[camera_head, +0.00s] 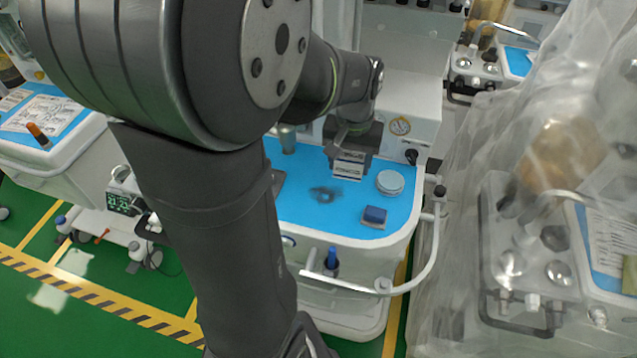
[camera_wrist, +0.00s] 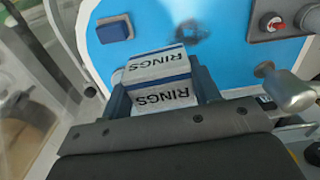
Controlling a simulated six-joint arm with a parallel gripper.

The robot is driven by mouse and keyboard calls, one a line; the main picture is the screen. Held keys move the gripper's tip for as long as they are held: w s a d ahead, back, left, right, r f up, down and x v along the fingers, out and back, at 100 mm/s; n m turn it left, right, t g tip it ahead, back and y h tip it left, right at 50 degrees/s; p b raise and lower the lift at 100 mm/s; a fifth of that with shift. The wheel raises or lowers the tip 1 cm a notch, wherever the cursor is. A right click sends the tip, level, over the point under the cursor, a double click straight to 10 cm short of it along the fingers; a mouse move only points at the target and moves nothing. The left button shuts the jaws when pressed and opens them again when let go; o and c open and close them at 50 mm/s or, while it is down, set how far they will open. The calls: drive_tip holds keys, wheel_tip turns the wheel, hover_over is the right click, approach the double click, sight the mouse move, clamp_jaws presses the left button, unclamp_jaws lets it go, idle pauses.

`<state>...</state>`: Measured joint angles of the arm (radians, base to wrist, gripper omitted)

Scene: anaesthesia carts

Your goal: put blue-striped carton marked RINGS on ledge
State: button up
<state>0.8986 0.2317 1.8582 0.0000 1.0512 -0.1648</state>
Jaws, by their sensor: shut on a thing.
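The blue-striped carton marked RINGS (camera_wrist: 158,68) is between the fingers of my gripper (camera_wrist: 162,88), its lettering upside down in the wrist view. In the head view my gripper (camera_head: 350,150) points down and holds the carton (camera_head: 348,167) over the back part of the cart's blue top. The gap beneath the carton cannot be judged. A raised white ledge (camera_head: 412,98) runs behind the blue top, above a gauge; my arm hides its left part.
A white rail (camera_head: 432,250) rounds the front right corner. Clear plastic sheeting (camera_head: 465,190) hangs at right.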

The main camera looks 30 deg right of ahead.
drive_tip(key=shift+s+d+f+m, duration=0.15)
drive_tip(key=shift+s+d, duration=0.15)
drive_tip(key=shift+s, duration=0.2)
drive_tip(key=shift+s+d+f+m, duration=0.15)
drive_tip(key=shift+s+d, duration=0.1)
drive_tip(key=shift+s, duration=0.2)
drive_tip(key=shift+w+f, duration=0.1)
drive_tip(key=shift+f, duration=0.05)
hover_over(318, 184)
wheel_tip(318, 184, down, 7)
drive_tip(key=shift+r, duration=0.15)
drive_tip(key=shift+f, duration=2)
drive_tip(key=shift+f, duration=0.2)
drive_tip(key=o, duration=1)
drive_tip(key=shift+r, duration=0.1)
